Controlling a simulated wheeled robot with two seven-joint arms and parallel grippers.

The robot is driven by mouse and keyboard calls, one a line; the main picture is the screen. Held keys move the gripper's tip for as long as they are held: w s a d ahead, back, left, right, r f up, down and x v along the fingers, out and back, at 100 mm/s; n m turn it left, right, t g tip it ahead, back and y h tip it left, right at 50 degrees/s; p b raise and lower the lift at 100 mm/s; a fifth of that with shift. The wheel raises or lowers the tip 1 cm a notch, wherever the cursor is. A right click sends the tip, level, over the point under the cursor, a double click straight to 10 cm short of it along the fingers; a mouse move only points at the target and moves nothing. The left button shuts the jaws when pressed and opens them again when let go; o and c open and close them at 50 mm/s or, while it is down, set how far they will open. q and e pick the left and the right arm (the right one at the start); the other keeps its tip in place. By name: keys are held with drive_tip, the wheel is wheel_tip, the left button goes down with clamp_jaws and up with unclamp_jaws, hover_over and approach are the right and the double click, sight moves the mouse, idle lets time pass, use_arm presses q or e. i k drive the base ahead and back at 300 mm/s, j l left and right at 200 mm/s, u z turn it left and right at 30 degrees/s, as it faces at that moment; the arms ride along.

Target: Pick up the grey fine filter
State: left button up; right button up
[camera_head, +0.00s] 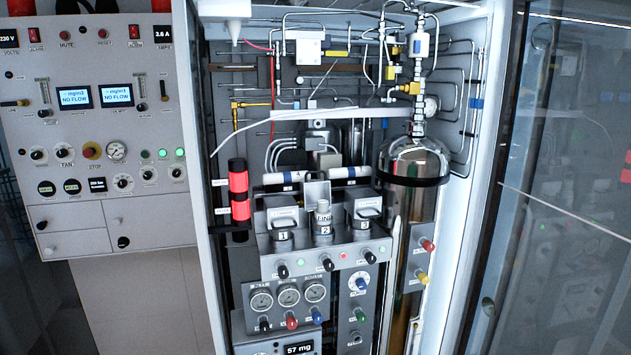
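A grey cylinder (323,217), its label seeming to read "FINE", stands upright in the middle of the grey filter panel (270,265), between two handled blocks. The position under it is marked "2". The left block (283,221) has a handle on top and a "1" below it. The right block (362,213) also has a handle. A metal bracket (317,190) stands right behind the grey cylinder. Neither of my grippers is in view.
A large shiny metal cylinder (412,165) stands right of the panel. A white tube (300,113) crosses above. The cabinet's side walls and glass door (570,200) bound the space. A control panel (95,130) is left.

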sight(322, 213)
drive_tip(key=i+l+u, duration=0.2)
drive_tip(key=l, duration=0.15)
drive_tip(key=i+l+u, duration=0.15)
drive_tip(key=l, duration=0.2)
drive_tip(key=i+l+u, duration=0.2)
drive_tip(key=l, duration=0.2)
